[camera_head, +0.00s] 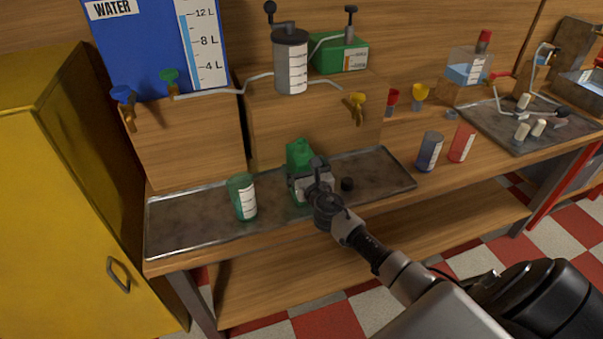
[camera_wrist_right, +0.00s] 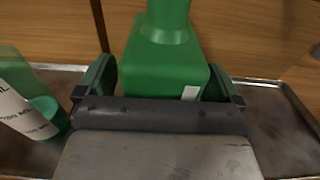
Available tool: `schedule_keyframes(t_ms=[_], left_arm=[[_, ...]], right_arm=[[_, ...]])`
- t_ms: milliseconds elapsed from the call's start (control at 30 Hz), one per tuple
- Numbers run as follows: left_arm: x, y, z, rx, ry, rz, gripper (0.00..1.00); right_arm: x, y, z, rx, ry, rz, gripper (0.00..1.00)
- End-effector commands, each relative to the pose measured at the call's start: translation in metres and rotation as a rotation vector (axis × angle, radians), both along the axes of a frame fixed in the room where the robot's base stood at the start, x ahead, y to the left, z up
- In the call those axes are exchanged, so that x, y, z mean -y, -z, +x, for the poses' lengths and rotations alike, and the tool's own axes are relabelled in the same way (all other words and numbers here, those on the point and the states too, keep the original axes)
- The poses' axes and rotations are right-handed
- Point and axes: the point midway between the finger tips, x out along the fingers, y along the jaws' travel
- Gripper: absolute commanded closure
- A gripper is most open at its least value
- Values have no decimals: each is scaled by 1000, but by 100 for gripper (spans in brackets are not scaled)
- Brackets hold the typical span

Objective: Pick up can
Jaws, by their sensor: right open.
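A green can (camera_head: 299,154) with a narrower neck stands at the tray on the wooden bench, in front of a wooden block. My right gripper (camera_head: 308,176) is open in front of it, and its wrist hides the can's lower part in the head view. In the right wrist view the can (camera_wrist_right: 168,65) fills the space between the two fingers of my right gripper (camera_wrist_right: 160,88). A small pale label shows low on its right side. I cannot tell whether the fingers touch it. My left gripper is not in view.
A blue cup (camera_head: 429,152) and a red cup (camera_head: 461,143) stand farther right. The tray's left end is clear.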

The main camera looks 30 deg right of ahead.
Motion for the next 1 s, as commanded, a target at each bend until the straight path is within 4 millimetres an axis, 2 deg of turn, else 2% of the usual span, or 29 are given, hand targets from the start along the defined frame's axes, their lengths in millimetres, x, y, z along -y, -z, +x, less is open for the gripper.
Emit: schedule_keyframes(t_ms=[267,767,1000], left_arm=[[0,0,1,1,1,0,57],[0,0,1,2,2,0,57],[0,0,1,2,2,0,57]], right_arm=[[1,0,4,-1,-1,1,4],[1,0,4,-1,0,1,81],[1,-3,4,4,0,0,82]])
